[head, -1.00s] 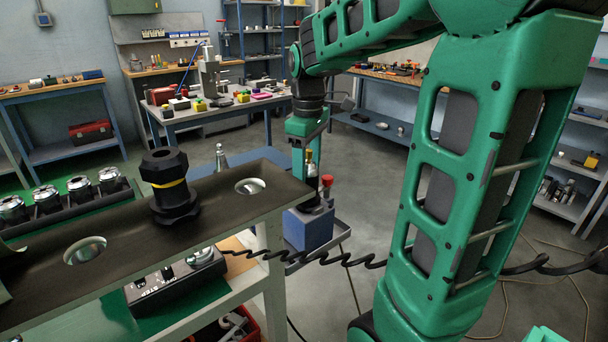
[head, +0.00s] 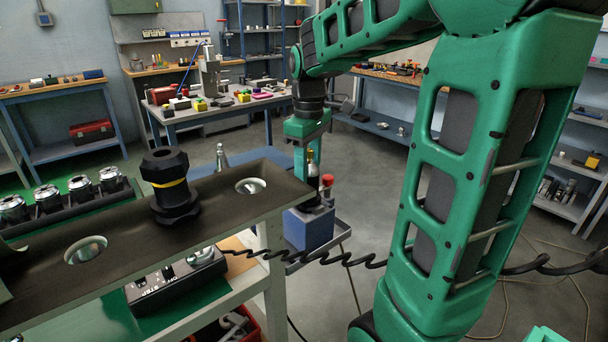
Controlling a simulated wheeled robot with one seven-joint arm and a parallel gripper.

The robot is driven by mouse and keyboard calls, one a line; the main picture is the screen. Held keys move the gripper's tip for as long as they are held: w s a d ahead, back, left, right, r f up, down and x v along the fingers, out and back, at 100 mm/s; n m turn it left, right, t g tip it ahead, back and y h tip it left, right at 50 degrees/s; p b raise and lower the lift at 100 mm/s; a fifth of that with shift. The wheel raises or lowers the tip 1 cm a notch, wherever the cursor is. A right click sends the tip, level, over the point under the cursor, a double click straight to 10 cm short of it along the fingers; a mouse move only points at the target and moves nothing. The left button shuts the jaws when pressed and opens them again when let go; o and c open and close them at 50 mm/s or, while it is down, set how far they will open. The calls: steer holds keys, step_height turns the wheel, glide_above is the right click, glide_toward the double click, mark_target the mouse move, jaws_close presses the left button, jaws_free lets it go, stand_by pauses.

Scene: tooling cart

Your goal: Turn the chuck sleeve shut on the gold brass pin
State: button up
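My gripper (head: 305,155) hangs pointing down over the blue block (head: 309,230), beyond the right end of the cart's dark top. One green finger shows at its left side; the other is not clear, so its opening cannot be read. A small gold tip, apparently the brass pin (head: 311,155), stands upright just right of that finger. Below it a dark round part, apparently the chuck sleeve (head: 313,204), sits on top of the blue block. The view is too small to show whether the finger touches the pin or the sleeve, or how the jaws sit.
A red-capped item (head: 327,181) stands close to the right of the pin. The dark cart top (head: 225,206) at left carries a black tool holder with a yellow band (head: 168,185). A coiled black cable (head: 320,260) crosses below the blue block. Open floor lies behind.

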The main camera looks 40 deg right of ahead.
steer(key=m, duration=0.9)
steer(key=shift+m, duration=0.4)
stand_by(0.4)
steer(key=o, duration=1.1)
steer(key=shift+c, duration=0.2)
step_height(320, 180, up, 11)
steer(key=shift+w+f, duration=0.1)
steer(key=shift+f, duration=0.05)
